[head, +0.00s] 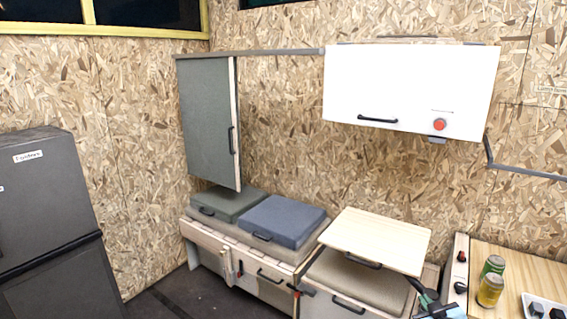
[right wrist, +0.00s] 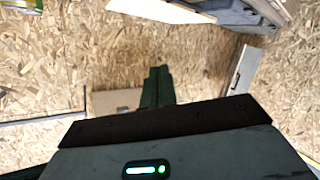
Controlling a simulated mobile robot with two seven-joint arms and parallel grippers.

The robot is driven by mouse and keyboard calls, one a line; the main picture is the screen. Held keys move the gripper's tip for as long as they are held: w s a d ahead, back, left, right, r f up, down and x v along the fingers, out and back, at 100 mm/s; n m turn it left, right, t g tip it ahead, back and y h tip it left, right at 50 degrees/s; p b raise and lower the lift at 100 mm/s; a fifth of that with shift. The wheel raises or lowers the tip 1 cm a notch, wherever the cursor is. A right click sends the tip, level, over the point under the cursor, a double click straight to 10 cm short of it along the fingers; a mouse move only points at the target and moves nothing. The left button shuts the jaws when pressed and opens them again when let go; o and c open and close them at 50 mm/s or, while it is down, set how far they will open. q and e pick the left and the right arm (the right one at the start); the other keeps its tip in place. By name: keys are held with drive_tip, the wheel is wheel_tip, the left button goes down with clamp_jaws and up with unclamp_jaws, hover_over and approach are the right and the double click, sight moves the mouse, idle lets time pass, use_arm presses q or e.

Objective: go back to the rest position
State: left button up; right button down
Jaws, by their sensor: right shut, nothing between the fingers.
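My right gripper (head: 420,286) shows at the lower right of the head view, beside the front right corner of a light wooden board (head: 377,239). Whether it touches the board cannot be told. In the right wrist view its dark green fingers (right wrist: 158,76) are together with nothing between them. My left gripper is in neither view.
A bench with a grey-green cushion (head: 228,203) and a blue cushion (head: 282,221) stands against the chipboard wall. Two cans, one green (head: 493,266) and one yellow (head: 489,290), stand on the right counter (head: 520,262). A white cabinet (head: 410,88) hangs above. A dark fridge (head: 48,200) stands left.

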drive_tip(key=s+a+f+g+y, duration=0.1)
drive_tip(key=s+a+f, duration=0.2)
drive_tip(key=s+f, duration=0.2)
drive_tip(key=s+a+f+g, duration=0.1)
drive_tip(key=s+a+f, duration=0.2)
drive_tip(key=s+f, duration=0.25)
drive_tip(key=s+a+f+g, duration=0.1)
drive_tip(key=s+a+f, duration=0.1)
drive_tip(key=s, duration=0.9)
drive_tip(key=s+a+f+g+y, duration=0.1)
drive_tip(key=s+a+f, duration=0.2)
drive_tip(key=s, duration=0.8)
drive_tip(key=s+a+f+m+g+y, duration=0.1)
drive_tip(key=s+a+f+g, duration=0.1)
drive_tip(key=s+a, duration=0.4)
drive_tip(key=s, duration=0.5)
drive_tip(key=shift+f, duration=0.2)
drive_tip(key=shift+s+a, duration=0.1)
